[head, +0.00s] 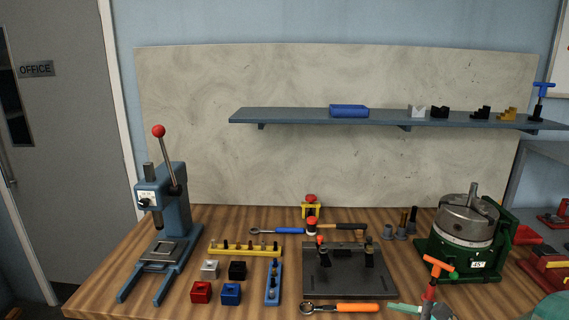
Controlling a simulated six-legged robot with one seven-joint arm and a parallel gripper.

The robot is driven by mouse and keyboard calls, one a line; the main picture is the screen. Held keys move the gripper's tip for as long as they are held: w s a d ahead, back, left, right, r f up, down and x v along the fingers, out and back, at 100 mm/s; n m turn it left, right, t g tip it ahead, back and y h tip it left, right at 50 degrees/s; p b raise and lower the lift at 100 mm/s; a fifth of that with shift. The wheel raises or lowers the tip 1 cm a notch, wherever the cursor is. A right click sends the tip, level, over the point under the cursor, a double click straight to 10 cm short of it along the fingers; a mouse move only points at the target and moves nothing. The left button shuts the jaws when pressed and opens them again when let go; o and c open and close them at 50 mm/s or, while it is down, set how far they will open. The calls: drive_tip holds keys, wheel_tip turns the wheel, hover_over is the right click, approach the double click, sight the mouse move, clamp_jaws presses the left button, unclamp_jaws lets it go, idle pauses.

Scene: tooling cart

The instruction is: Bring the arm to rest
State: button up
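My arm and my gripper are not visible in the head view, so their pose and whether the gripper is open or shut are hidden. The wooden worktop (205,225) spreads across the lower part of the view, and no arm link shows above it.
A blue press (174,205) with a red-knobbed lever stands left. A dark fixture plate (340,285) lies mid-front. A green-based chuck (466,218) and an orange T-handle (438,266) stand right. Small blocks and tools lie between. A shelf (385,119) crosses the back panel (200,100).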

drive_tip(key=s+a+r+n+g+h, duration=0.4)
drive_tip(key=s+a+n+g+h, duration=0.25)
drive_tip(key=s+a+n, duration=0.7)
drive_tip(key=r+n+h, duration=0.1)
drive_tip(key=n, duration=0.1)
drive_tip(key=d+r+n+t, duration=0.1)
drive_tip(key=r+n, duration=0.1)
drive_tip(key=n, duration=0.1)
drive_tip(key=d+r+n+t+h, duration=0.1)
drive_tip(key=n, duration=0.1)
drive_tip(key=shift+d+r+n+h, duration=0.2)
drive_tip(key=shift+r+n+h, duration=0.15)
